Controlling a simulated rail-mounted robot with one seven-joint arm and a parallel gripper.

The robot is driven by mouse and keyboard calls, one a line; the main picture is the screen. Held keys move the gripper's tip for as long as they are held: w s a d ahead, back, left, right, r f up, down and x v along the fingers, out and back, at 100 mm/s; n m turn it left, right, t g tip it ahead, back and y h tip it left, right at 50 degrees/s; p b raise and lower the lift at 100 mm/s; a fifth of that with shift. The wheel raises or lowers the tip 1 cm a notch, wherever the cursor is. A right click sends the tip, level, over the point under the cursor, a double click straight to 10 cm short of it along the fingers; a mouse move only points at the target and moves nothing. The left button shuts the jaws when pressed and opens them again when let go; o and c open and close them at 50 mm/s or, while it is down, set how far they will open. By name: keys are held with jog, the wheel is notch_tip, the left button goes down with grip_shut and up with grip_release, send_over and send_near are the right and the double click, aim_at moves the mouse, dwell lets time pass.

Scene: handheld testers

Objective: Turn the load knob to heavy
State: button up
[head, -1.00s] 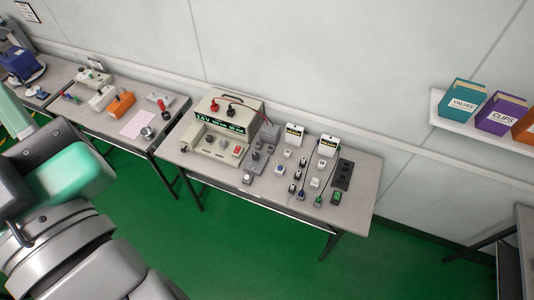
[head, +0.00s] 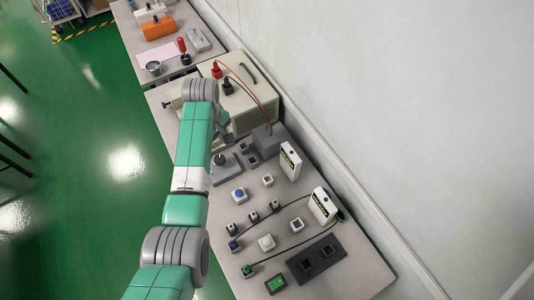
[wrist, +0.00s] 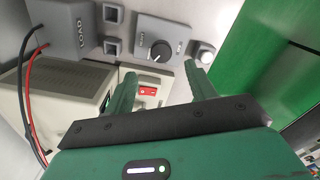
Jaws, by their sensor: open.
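In the wrist view the load knob (wrist: 160,51) is a round dark dial with a pale pointer mark on a grey plate (wrist: 178,33). My gripper (wrist: 160,80) has two green fingers, spread apart and empty. The knob appears beyond the fingertips, roughly between them, and apart from them. A grey box marked LOAD (wrist: 80,30) is at upper left, with red and black leads. In the head view my arm largely hides the gripper.
The beige tester case (head: 240,92) stands behind my wrist. Small switches, a blue button (head: 239,194), two white upright testers (head: 290,161) and a dark socket block (head: 313,258) occupy the bench's near part. A white wall borders the right.

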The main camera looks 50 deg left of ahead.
aim_at(219, 159)
jog(key=f, duration=0.2)
jog(key=f+b, duration=0.1)
jog(key=f, duration=0.1)
jog(key=f+b, duration=0.1)
jog(key=f, duration=0.1)
jog(key=shift+s+a+f, duration=0.1)
jog(key=shift+s+f, duration=0.15)
jog(key=shift+f, duration=0.55)
jog(key=shift+w, duration=0.1)
jog(key=shift+c, duration=0.5)
jog(key=c, duration=0.9)
